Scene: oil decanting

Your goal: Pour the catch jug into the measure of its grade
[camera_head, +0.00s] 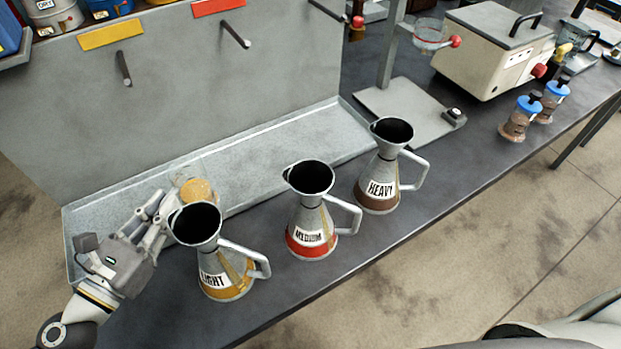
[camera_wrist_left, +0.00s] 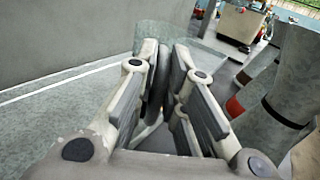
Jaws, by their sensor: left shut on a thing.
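The catch jug (camera_head: 190,177) is clear glass with amber oil in it. My left gripper (camera_head: 155,212) is shut on it, at the front edge of the grey tray, just behind the measure marked LIGHT. I cannot tell whether the jug is lifted. The clear jug also shows beyond the fingers of my left gripper (camera_wrist_left: 163,95) in the left wrist view (camera_wrist_left: 180,38). The LIGHT measure (camera_head: 213,261) has a yellow band, the MEDIUM measure (camera_head: 309,205) a red band and the HEAVY measure (camera_head: 387,172) a brown band. All three stand upright with dark, open mouths. My right gripper is out of view.
A grey panel with pegs and yellow (camera_head: 111,34) and red (camera_head: 218,6) labels rises behind the tray (camera_head: 255,158). A stand (camera_head: 405,103) and a cream machine (camera_head: 490,50) are at the back right. Two blue-capped jars (camera_head: 519,120) stand farther right. The bench front right is clear.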

